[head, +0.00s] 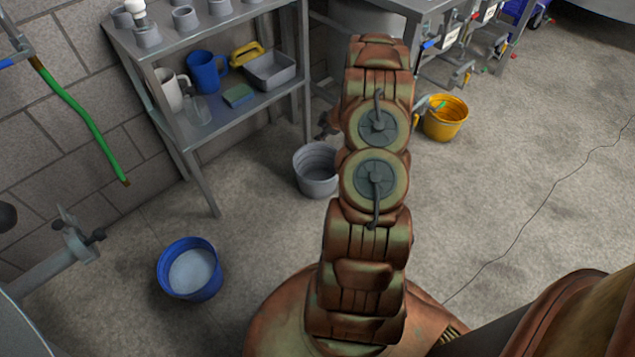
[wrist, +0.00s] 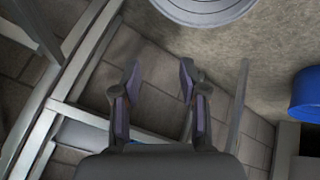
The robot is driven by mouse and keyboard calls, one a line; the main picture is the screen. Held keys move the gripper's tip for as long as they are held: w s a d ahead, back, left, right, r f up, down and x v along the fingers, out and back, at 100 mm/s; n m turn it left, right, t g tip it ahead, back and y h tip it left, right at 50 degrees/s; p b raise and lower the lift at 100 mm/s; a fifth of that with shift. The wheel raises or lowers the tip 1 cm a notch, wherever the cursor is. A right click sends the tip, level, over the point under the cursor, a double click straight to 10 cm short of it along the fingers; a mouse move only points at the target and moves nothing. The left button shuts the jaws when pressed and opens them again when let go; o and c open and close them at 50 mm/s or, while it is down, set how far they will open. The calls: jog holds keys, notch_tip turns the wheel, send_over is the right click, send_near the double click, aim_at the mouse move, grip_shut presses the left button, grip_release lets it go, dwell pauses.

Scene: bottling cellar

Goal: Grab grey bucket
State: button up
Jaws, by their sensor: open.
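The grey bucket (head: 316,172) stands on the floor in the head view, left of my arm, which covers part of its right side. It is open at the top and looks empty. In the wrist view a round grey part of it (wrist: 205,10) shows at the top edge, cut off by the frame. My gripper (wrist: 159,75) is open, with nothing between its two fingers. In that view the bucket lies beyond the fingertips, up and to the right, apart from them. In the head view my gripper is mostly hidden behind my arm.
A metal shelf (head: 215,128) with jugs and a tray stands left of the bucket, and its frame (wrist: 75,70) is close to my fingers. A blue bucket (head: 203,284) with pale contents is at lower left. A yellow bucket (head: 456,118) stands right. Floor at right is mostly clear.

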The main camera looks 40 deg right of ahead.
aim_at(312, 186)
jog(key=s+a+f+n+y+b, duration=0.1)
jog(key=s+a+f+y+b, duration=0.2)
jog(key=f, duration=0.5)
jog(key=s+a+f+y+b, duration=0.1)
jog(key=s+a+f+b, duration=0.1)
jog(key=s+f, duration=0.5)
jog(key=shift+w+d+r+b+x, duration=0.15)
jog(key=shift+b+x, duration=0.35)
jog(key=shift+x, duration=1.25)
jog(key=shift+w+d+r+b+x, duration=0.1)
jog(key=shift+w+b+x, duration=0.3)
jog(key=shift+x, duration=1.4)
jog(key=shift+w+r+b+x, duration=0.15)
jog(key=shift+b+x, duration=0.5)
jog(key=shift+x, duration=1.1)
jog(key=shift+c, duration=0.4)
grip_shut()
